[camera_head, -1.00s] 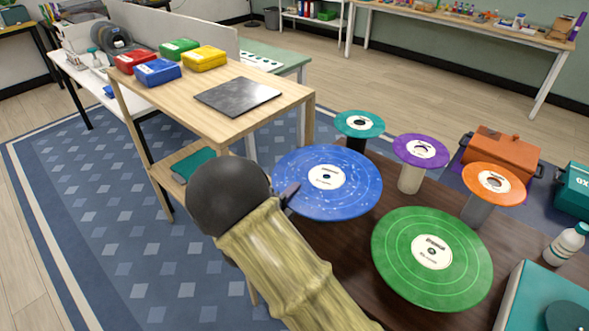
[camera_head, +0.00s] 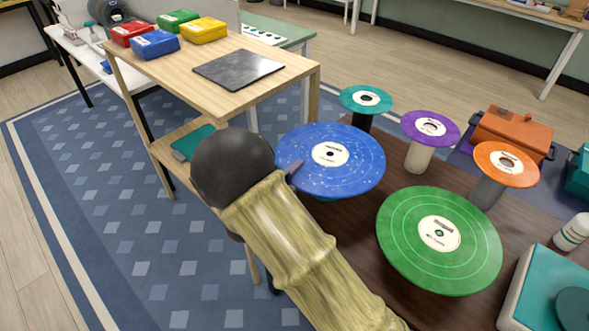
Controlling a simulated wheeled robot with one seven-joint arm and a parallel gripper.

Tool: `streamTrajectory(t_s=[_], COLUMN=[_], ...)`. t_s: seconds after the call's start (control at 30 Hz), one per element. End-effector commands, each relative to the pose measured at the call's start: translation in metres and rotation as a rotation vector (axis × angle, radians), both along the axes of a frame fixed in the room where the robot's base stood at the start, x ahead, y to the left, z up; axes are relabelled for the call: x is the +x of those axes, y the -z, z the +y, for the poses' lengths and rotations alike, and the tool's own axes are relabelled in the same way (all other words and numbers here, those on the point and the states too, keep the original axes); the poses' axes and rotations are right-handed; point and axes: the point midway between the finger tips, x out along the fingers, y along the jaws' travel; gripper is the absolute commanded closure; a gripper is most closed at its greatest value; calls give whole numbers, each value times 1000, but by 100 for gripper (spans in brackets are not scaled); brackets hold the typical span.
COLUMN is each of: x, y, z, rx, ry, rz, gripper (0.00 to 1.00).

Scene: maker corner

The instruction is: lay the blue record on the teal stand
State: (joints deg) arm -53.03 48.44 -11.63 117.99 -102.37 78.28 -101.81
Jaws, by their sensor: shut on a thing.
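The blue record (camera_head: 358,179) is a large speckled disc with a white label, held roughly level over the dark brown table. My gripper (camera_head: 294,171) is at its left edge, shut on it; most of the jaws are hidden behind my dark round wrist. A teal round top (camera_head: 350,105) with a white centre stands on a black post just behind the blue record. A sliver of teal (camera_head: 325,199) also shows below the record's near edge. I cannot tell what it belongs to, as the record covers the rest.
A purple-topped stand (camera_head: 416,137), an orange-topped stand (camera_head: 493,175) and a large green record (camera_head: 400,250) are close on the right. A wooden table (camera_head: 140,80) with a dark plate (camera_head: 238,69) and coloured boxes is behind left. A turntable-like box (camera_head: 520,290) is front right.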

Motion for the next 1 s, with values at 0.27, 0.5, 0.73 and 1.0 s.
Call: streamTrajectory(t_s=[0.27,0.5,0.73,1.0], x=[0,-1,-1,0], y=[29,35,34,34], z=[0,2,2,1], rx=[0,0,0,-1], ry=[0,-5,-4,-1], rz=[-1,-1,-1,-1], gripper=[100,100,100,100])
